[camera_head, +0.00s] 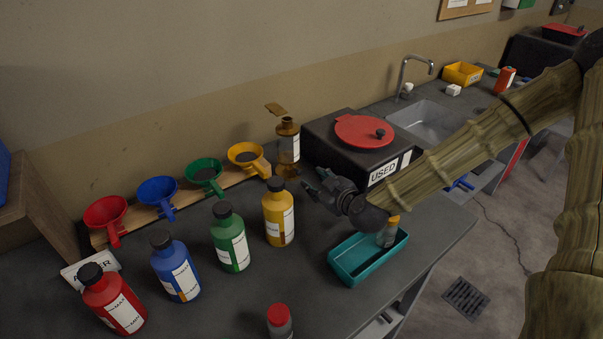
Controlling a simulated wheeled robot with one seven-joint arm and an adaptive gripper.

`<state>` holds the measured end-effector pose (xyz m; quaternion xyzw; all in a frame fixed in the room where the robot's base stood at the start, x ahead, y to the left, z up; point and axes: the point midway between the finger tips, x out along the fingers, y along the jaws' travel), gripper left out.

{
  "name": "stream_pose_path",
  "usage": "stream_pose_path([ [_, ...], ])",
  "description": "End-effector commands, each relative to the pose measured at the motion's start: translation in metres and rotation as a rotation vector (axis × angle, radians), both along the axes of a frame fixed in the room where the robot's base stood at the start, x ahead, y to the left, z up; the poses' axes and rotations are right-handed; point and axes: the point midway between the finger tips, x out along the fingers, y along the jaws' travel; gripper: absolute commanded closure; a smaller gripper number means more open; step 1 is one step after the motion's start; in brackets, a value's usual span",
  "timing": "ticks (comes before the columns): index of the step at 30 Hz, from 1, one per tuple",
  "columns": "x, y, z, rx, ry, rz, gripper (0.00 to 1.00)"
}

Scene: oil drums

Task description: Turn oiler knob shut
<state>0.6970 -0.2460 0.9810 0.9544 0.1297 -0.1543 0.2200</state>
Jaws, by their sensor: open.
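My gripper (314,181) is open and empty, above the grey bench, its fingers pointing left toward the yellow bottle (278,215). No part in view is clearly an oiler knob. A small grey container with an orange-yellow top (389,234) stands in the teal tray (343,274), below and right of my gripper. A grey container with a red top (279,318) is cut off by the bottom edge. An amber bottle (287,148) with a brown flap-like piece above its neck stands behind my gripper.
Red (113,300), blue (175,268) and green (229,238) bottles stand left of the yellow one. Several coloured funnels sit in a wooden rack behind them. A black box marked USED with a red lid (364,131) stands close behind my wrist.

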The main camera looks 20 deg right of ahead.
Motion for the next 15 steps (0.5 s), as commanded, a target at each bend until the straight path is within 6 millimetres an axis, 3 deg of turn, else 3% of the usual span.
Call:
stream_pose_path([
  [15,0.052,0.01,-0.02,0.0,0.002,-0.001,0.59],
])
